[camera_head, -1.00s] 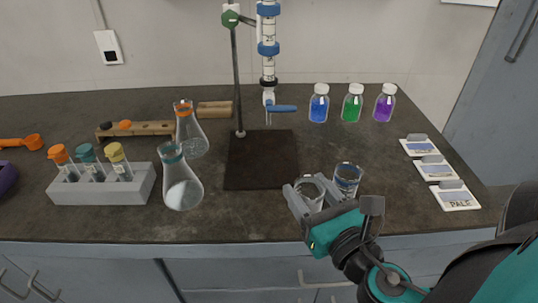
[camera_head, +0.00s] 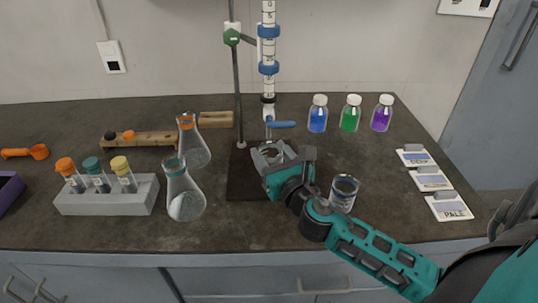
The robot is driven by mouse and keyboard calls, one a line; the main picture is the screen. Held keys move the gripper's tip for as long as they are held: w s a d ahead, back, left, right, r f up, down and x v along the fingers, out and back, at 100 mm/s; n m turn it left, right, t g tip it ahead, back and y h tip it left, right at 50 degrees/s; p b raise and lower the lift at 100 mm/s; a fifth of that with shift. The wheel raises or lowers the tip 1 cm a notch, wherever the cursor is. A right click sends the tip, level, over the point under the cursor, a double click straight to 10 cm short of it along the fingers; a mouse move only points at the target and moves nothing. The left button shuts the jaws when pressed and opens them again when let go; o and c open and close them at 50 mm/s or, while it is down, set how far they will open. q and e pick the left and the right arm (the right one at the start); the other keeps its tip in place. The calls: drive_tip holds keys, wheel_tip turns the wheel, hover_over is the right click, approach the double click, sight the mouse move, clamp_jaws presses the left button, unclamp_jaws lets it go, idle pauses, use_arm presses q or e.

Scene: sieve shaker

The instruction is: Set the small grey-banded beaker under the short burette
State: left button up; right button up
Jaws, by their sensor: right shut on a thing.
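The small clear beaker (camera_head: 268,151) is between the fingers of my right gripper (camera_head: 273,157), upright over the dark stand base plate (camera_head: 245,187). My gripper hides much of it, and its band is not clear. The burette (camera_head: 268,52), with blue collars and a blue tap (camera_head: 281,125), hangs on the stand (camera_head: 238,90); its top is cut off. Its tip ends just above the beaker's mouth. I cannot tell whether the beaker touches the plate. My left gripper is not in view.
A second beaker with blue marks (camera_head: 343,192) stands right of the plate, close to my right arm. Two flasks (camera_head: 185,193) (camera_head: 193,146) stand to the left. Blue, green and purple bottles (camera_head: 349,114) stand at the back right. Labelled cards (camera_head: 448,207) lie at the right edge.

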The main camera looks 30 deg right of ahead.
drive_tip(key=shift+w+d, duration=0.1)
drive_tip(key=shift+w, duration=0.7)
drive_tip(key=shift+s+f+b, duration=0.15)
drive_tip(key=shift+f+b, duration=0.25)
drive_tip(key=shift+f, duration=0.4)
drive_tip(key=shift+f, duration=0.2)
drive_tip(key=o, duration=1)
drive_tip(key=shift+r, duration=0.1)
drive_tip(key=shift+o, duration=0.2)
